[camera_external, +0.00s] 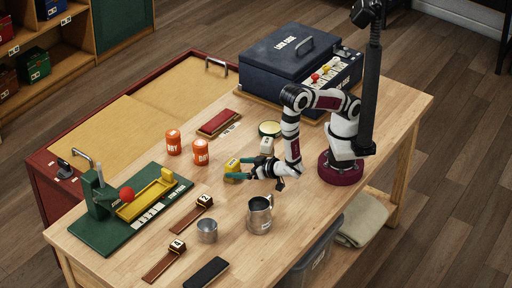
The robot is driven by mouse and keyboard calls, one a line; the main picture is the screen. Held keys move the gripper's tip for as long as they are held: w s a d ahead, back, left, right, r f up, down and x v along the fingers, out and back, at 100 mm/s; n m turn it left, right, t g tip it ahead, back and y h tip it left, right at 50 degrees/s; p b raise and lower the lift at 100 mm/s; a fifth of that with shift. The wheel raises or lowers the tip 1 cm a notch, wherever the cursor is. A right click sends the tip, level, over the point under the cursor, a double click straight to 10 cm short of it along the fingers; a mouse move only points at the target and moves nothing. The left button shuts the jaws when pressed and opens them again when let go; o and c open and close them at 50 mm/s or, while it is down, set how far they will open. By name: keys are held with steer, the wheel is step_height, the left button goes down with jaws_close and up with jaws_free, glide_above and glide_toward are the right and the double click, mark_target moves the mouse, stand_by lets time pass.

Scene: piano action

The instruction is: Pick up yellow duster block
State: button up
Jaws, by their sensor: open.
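The yellow duster block (232,166) lies on the wooden table, left of the middle of my arm. Its right part is partly hidden by my gripper. My gripper (246,168) is low over the table at the block, with its fingers pointing left. The fingers are open, with one near the top of the block and one near its lower side. I cannot tell whether they touch it.
Two orange cans (200,152) stand left of the block. A white-labelled block (266,145) and a round tin (269,129) are behind my gripper. A metal mug (259,215) and a small cup (207,231) stand in front. A green press board (118,222) is at left.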

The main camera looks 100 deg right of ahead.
mark_target(226, 166)
steer(key=x, duration=0.7)
steer(key=shift+s+d, duration=0.25)
steer(key=c, duration=1.5)
